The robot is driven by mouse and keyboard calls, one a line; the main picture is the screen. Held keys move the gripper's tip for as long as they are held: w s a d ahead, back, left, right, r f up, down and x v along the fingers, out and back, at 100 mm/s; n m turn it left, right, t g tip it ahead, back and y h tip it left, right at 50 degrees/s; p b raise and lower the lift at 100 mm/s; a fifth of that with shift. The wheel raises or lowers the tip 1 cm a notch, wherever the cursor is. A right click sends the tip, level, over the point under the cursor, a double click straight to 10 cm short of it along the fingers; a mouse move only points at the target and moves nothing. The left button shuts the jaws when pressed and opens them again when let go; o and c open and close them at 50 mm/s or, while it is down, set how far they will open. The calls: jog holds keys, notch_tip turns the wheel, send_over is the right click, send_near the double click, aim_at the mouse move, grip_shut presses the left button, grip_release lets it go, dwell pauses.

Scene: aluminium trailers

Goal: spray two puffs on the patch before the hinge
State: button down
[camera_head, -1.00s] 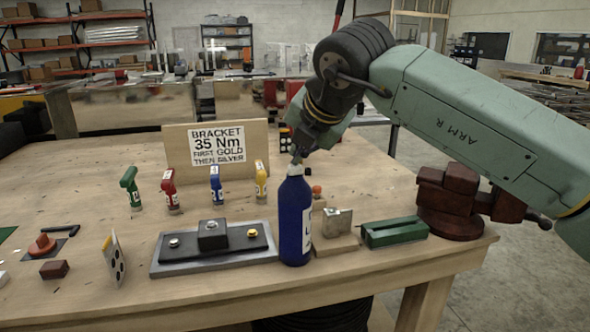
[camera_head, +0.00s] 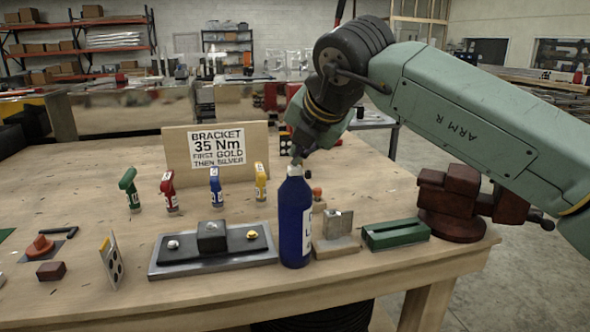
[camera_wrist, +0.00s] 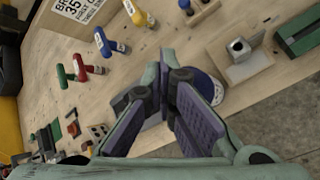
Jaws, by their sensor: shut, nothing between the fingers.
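A large blue bottle (camera_head: 295,228) with a white label stands upright near the table's front edge. My gripper (camera_head: 297,158) is shut and empty, pointing down at the bottle's top; I cannot tell whether it touches. In the wrist view, my fingertips (camera_wrist: 178,74) come together, with part of the blue bottle (camera_wrist: 214,90) behind them. A small metal piece (camera_head: 338,223), possibly the hinge, sits on a wooden block right of the bottle. It also shows in the wrist view (camera_wrist: 239,48). I cannot make out a patch before it.
Green (camera_head: 129,188), red (camera_head: 169,191), blue (camera_head: 215,187) and yellow (camera_head: 260,181) trigger-shaped items stand behind a grey fixture plate (camera_head: 165,267). A sign (camera_head: 218,148) stands behind them. A green block (camera_head: 396,234) and dark red vise (camera_head: 450,205) are at right.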

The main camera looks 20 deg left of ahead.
aim_at(300, 166)
jog(key=shift+r+p, duration=1.75)
jog(key=shift+r, duration=1.35)
